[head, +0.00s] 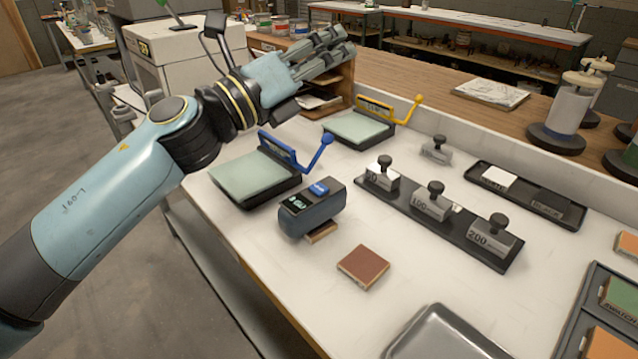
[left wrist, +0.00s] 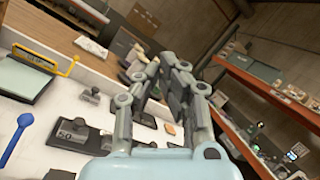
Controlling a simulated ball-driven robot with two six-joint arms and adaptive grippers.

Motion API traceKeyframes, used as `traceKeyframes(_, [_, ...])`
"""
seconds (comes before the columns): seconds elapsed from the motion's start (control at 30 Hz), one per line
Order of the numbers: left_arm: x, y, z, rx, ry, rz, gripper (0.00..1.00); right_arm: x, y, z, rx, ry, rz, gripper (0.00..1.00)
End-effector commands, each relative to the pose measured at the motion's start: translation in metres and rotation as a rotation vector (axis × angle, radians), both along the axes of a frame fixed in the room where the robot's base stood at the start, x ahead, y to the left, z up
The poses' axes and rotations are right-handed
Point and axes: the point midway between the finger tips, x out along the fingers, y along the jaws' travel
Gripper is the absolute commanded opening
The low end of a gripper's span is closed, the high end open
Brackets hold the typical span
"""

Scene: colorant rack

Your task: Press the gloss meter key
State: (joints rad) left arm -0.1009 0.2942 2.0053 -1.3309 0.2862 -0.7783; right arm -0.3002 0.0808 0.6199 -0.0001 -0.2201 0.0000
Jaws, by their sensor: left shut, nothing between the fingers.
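The gloss meter (head: 309,211) is a dark grey-blue box with a small display and a blue key (head: 318,188) on its top. It stands on the white bench in the head view, partly over a brown tile (head: 321,233). My left gripper (head: 335,48) is shut and empty, raised above the back left of the bench, well up and away from the meter. In the left wrist view the shut fingers (left wrist: 165,75) point across the bench; I do not make out the meter there. My right gripper is in neither view.
Two scale-like plates with a blue handle (head: 322,152) and a yellow handle (head: 411,108) stand behind the meter. A dark rack (head: 455,232) holds weights on the right. A brown tile (head: 363,267) and a grey tray (head: 447,338) lie in front. Bench between is clear.

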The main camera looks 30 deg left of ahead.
Motion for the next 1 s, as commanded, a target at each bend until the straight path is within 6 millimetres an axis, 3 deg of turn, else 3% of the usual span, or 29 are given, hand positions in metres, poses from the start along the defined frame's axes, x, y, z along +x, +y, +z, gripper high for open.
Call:
traceKeyframes(0.1, [0.001, -0.031, 0.0, 0.369, -0.093, -0.121, 0.0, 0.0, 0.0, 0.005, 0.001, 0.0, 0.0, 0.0])
traceKeyframes(0.23, [0.0, -0.049, -0.023, 0.78, -0.16, -0.251, 0.0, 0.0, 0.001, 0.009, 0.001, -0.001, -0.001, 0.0])
traceKeyframes(0.37, [0.0, -0.041, -0.055, 1.154, -0.178, -0.378, 0.0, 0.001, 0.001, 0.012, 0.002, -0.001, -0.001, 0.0])
traceKeyframes(0.5, [0.0, -0.017, -0.082, 1.456, -0.152, -0.496, 0.0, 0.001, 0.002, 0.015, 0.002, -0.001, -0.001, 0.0])
traceKeyframes(0.7, [-0.003, 0.012, -0.099, 1.666, -0.101, -0.593, 0.0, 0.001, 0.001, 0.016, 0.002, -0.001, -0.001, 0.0])
traceKeyframes(1.0, [-0.004, 0.017, -0.103, 1.698, -0.088, -0.612, 0.0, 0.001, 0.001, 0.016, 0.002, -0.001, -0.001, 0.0])
